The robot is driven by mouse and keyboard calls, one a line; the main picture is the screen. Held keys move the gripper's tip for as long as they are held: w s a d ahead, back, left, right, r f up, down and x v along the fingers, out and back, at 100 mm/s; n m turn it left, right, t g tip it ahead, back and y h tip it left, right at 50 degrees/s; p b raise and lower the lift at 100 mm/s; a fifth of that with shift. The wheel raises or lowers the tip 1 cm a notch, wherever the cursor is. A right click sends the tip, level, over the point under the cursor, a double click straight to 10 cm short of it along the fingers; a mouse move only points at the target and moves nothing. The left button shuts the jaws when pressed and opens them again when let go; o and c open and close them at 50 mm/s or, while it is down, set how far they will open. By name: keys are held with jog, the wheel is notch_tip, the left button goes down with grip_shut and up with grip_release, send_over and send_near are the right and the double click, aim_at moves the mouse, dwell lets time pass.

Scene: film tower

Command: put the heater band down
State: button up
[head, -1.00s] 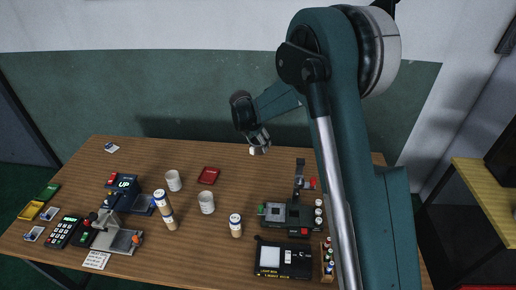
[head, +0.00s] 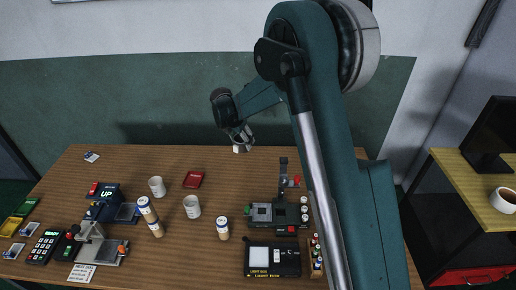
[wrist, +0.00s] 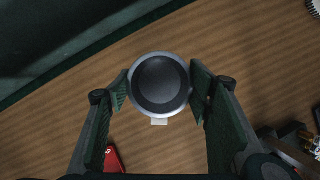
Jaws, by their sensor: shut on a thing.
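My gripper (head: 239,141) hangs high over the back of the wooden table, with its jaws pointing down. In the wrist view its two green-padded fingers (wrist: 160,86) are shut on the heater band (wrist: 160,112), a round thing with a pale grey rim, a dark centre and a small white tab at its lower edge. In the head view only a small pale part of the band (head: 237,149) shows below the fingers. It is clear of the table top (head: 130,160).
A dark machine (head: 275,215) and a light box (head: 272,259) are at right, a press (head: 93,240) and keypad (head: 43,247) at left. The back of the table is mostly bare.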

jog(key=d+m+h, duration=0.1)
jog(key=d+m, duration=0.2)
jog(key=d, duration=2)
jog(key=shift+s+d+r+g+b, duration=0.2)
jog(key=shift+s+g+b, duration=0.1)
jog(key=shift+g+b, duration=0.1)
jog(key=shift+f, duration=0.15)
jog(key=shift+f+b, duration=0.55)
jog(key=shift+f, duration=2.5)
jog(key=shift+f+b, duration=0.35)
jog(key=shift+f, duration=1.5)
jog(key=shift+f, duration=0.2)
jog(key=o, duration=1)
jog(key=shift+r, duration=0.15)
